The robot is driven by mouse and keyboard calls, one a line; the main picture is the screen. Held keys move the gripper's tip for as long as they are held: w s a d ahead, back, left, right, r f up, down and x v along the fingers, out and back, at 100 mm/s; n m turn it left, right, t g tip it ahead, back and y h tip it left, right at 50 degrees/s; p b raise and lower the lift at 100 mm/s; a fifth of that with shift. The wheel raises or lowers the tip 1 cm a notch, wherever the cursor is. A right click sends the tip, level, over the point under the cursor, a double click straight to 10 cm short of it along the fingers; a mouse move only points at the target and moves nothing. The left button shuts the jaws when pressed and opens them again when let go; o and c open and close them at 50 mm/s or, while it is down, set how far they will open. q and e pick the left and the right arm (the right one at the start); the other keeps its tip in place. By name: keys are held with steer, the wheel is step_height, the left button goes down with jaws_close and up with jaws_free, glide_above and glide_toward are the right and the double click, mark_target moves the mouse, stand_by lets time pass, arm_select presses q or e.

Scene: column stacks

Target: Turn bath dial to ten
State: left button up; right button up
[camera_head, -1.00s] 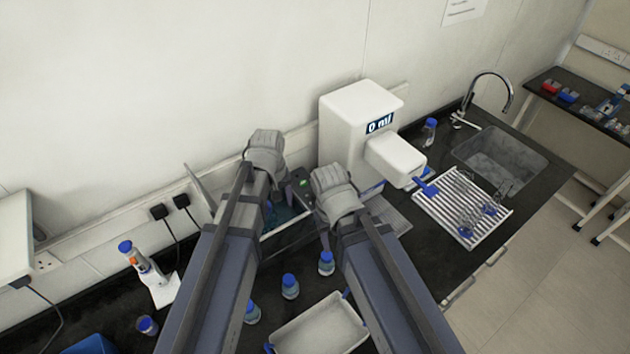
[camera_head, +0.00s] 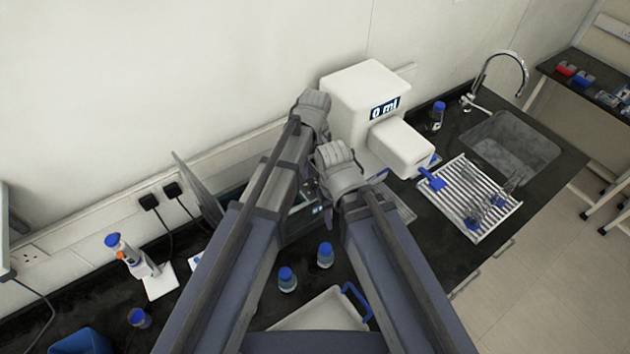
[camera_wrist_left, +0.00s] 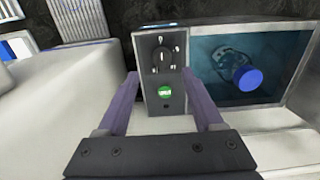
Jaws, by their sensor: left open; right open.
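In the left wrist view the bath dial (camera_wrist_left: 163,57) is a round black knob on a dark upright panel, with small white marks around it that are too small to read. A green light or button (camera_wrist_left: 165,92) sits below it. My left gripper (camera_wrist_left: 161,74) is open, its purple fingers on either side of the panel; nothing is held, and I cannot tell whether they touch. The water bath (camera_wrist_left: 285,107) is right of the panel, with a blue-capped bottle (camera_wrist_left: 248,78) in it. In the head view my arms hide the dial. My right gripper (camera_head: 335,165) is close by, its fingertips hidden.
A white dispenser (camera_head: 358,95) reading "0 ml" stands close right of my grippers. A drying rack (camera_head: 452,190) and sink (camera_head: 535,150) lie farther right. Blue-capped bottles (camera_head: 287,280) and a white tray (camera_head: 318,312) are in front. A pipette stand (camera_head: 160,283) is left.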

mark_target(315, 181)
arm_select(q)
steer(key=f+b, duration=0.2)
steer(key=f, duration=0.1)
steer(key=f+b, duration=0.1)
steer(key=b, duration=0.1)
steer(key=shift+s+f, duration=0.3)
steer(key=shift+f, duration=0.1)
steer(key=shift+w+f+b, duration=0.1)
steer(key=shift+f+b, duration=0.3)
steer(key=shift+a+r, duration=0.1)
jaws_close()
